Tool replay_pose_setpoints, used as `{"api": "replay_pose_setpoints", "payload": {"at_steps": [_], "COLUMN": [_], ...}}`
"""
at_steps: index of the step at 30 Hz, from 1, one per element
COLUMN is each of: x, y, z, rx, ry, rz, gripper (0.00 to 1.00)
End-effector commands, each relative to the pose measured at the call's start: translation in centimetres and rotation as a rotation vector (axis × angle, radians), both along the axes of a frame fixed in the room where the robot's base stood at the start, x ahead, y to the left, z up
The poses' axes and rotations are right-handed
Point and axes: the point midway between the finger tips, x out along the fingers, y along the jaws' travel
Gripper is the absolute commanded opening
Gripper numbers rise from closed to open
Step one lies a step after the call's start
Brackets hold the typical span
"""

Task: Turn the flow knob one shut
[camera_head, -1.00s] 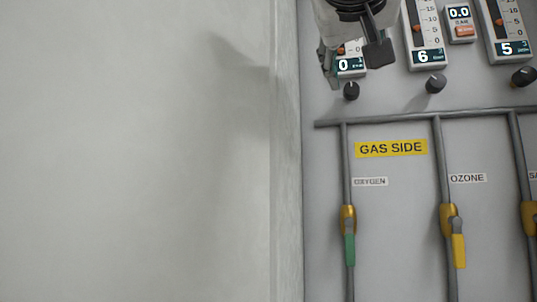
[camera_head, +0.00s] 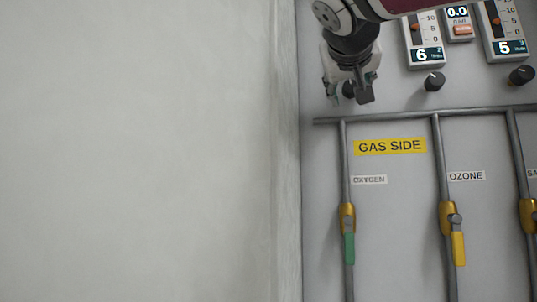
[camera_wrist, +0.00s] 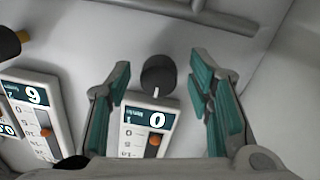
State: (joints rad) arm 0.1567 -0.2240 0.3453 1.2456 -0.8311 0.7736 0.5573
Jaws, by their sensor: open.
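The first flow knob (camera_wrist: 158,75), black and round with a pale mark, lies between my gripper's fingers in the wrist view. In the head view this knob (camera_head: 349,89) is mostly hidden by the fingers. My gripper (camera_head: 350,96) is open around it; it also shows in the wrist view (camera_wrist: 162,72), with a gap on both sides of the knob. I cannot tell how deep the fingers reach. The flowmeter (camera_wrist: 148,125) beside this knob reads 0, with an orange float. It is hidden behind my arm in the head view.
Another knob (camera_head: 522,75) is further right. A grey pipe (camera_head: 400,117) runs below, with a green valve handle (camera_head: 349,248) and a yellow one (camera_head: 458,249). A wall (camera_head: 140,150) fills the left.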

Motion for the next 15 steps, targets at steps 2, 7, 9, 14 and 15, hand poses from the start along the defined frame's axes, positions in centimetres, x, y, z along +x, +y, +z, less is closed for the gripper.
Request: {"api": "replay_pose_setpoints", "payload": {"at_steps": [2, 7, 9, 14, 15], "x": [0.54, 0.88, 0.88, 0.87, 0.87], "y": [-0.23, -0.37, -0.37, -0.36, -0.36], "z": [-0.01, 0.03, 0.03, 0.01, 0.01], "rx": [0.000, 0.000, 0.000, 0.000, 0.000], "ry": [0.001, -0.001, -0.001, 0.000, 0.000], "rz": [0.000, -0.001, -0.001, -0.001, -0.001], "gripper": [0.47, 0.47, 0.47, 0.38, 0.29]}}
